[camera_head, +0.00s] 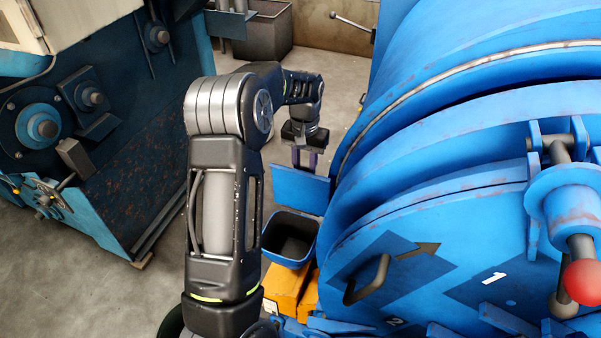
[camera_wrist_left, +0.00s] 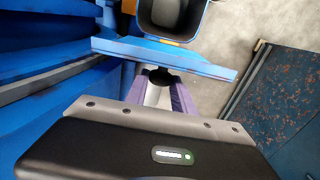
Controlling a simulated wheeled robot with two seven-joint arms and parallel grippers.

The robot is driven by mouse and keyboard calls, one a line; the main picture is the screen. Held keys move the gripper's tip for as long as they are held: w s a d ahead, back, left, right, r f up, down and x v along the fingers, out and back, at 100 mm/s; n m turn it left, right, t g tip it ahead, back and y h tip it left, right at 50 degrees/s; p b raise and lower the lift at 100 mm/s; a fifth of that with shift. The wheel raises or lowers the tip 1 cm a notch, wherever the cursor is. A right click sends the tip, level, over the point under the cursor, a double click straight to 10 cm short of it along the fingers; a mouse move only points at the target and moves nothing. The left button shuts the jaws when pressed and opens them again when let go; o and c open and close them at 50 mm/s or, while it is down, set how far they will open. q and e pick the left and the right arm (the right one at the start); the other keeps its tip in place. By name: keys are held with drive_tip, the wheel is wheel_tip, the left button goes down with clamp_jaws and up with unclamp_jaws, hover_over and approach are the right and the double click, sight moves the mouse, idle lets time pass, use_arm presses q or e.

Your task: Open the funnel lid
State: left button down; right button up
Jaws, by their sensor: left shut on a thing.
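The funnel lid (camera_head: 301,190) is a flat blue panel beside the drum. It stands raised at the far side of the blue funnel (camera_head: 275,248), whose dark inside is uncovered. My left gripper (camera_head: 307,160) is at the far side of the lid, with its purple fingers pointing down. In the left wrist view the lid (camera_wrist_left: 200,65) lies across the picture and the funnel (camera_wrist_left: 150,33) shows above it. My left gripper (camera_wrist_left: 158,92) is shut there at the lid; the exact grip is partly hidden. My right gripper is not in view.
The large blue drum (camera_head: 430,130) stands close on the right, with a handle (camera_head: 368,283) and a red-knobbed lever (camera_head: 583,280). A teal machine (camera_head: 120,150) stands at left. Orange blocks (camera_head: 284,287) sit below the funnel. Clear floor (camera_head: 345,75) lies beyond my left arm.

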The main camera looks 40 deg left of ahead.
use_arm(q)
drive_tip(key=shift+s, duration=0.2)
drive_tip(key=c, duration=1.1)
unclamp_jaws()
drive_tip(key=shift+r+b, duration=0.4)
drive_tip(key=shift+r, duration=3.45)
